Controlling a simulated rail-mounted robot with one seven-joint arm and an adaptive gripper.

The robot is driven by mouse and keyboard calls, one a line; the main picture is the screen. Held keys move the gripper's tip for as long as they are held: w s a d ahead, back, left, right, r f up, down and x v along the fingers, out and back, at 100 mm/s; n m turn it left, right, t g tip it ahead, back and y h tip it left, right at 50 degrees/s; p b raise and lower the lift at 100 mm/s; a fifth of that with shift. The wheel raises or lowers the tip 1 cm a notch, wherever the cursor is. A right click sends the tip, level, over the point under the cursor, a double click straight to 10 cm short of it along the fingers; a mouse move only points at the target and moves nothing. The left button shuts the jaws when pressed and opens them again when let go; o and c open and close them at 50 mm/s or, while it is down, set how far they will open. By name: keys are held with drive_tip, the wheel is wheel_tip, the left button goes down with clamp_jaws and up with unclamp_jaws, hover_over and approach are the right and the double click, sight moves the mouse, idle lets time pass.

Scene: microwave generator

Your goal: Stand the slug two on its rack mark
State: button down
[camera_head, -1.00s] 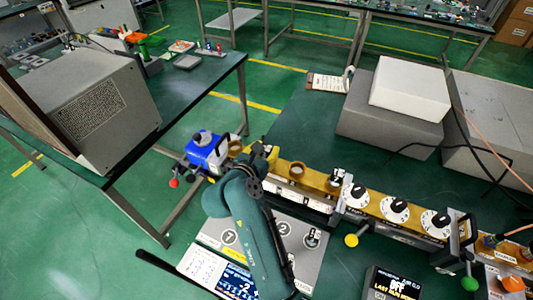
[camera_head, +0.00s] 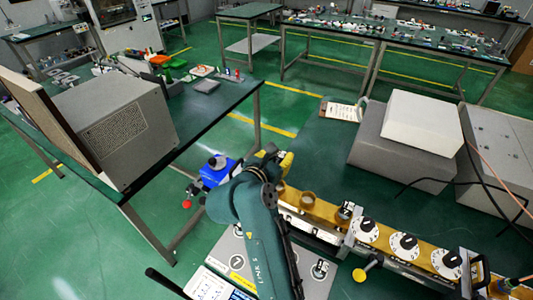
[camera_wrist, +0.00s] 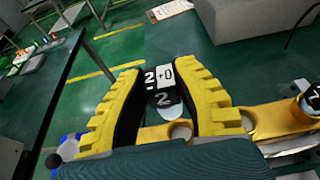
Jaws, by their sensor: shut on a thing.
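The slug two (camera_wrist: 162,86) is a black and white block marked "2". It is between the two yellow-padded fingers of my gripper (camera_wrist: 165,88) in the wrist view. My gripper is shut on it and holds it above the brass waveguide (camera_wrist: 270,123). In the head view my gripper (camera_head: 283,160) is at the waveguide's left end, and the slug cannot be made out there. The grey rack plate (camera_head: 262,262) lies in front of the waveguide. Its round mark 1 (camera_head: 237,262) shows bare. My arm hides part of the plate, and mark 2 is not clearly visible.
A black and white slug (camera_head: 320,268) stands on the plate's right side. The waveguide (camera_head: 330,215) has round ports, another slug (camera_head: 347,209) and white dials (camera_head: 404,246). A blue device (camera_head: 216,171) is at its left. Grey boxes (camera_head: 405,150) stand behind.

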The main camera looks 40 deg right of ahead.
drive_tip(key=shift+r, duration=0.4)
drive_tip(key=a+f+n+t+y, duration=0.3)
drive_tip(key=a+f+n+t, duration=0.2)
drive_tip(key=a+f, duration=0.95)
drive_tip(key=s+a+f+n+t+y, duration=0.25)
drive_tip(key=s+a, duration=0.35)
drive_tip(key=a, duration=0.4)
drive_tip(key=s+a+f+n+t+y, duration=0.1)
drive_tip(key=s+a+f+n+y, duration=0.25)
drive_tip(key=s+a, duration=0.45)
drive_tip(key=s+r+n+y+p, duration=0.1)
drive_tip(key=r+y+p, duration=0.1)
drive_tip(key=r+p, duration=0.9)
drive_tip(key=s+a+r+n+y+p, duration=0.1)
drive_tip(key=r+p, duration=1.1)
drive_tip(key=p, duration=1.3)
drive_tip(key=shift+s+a+r+n+t+y, duration=0.15)
drive_tip(key=shift+s+a+n+t+y, duration=0.15)
drive_tip(key=shift+s+y, duration=0.4)
drive_tip(key=shift+w, duration=0.1)
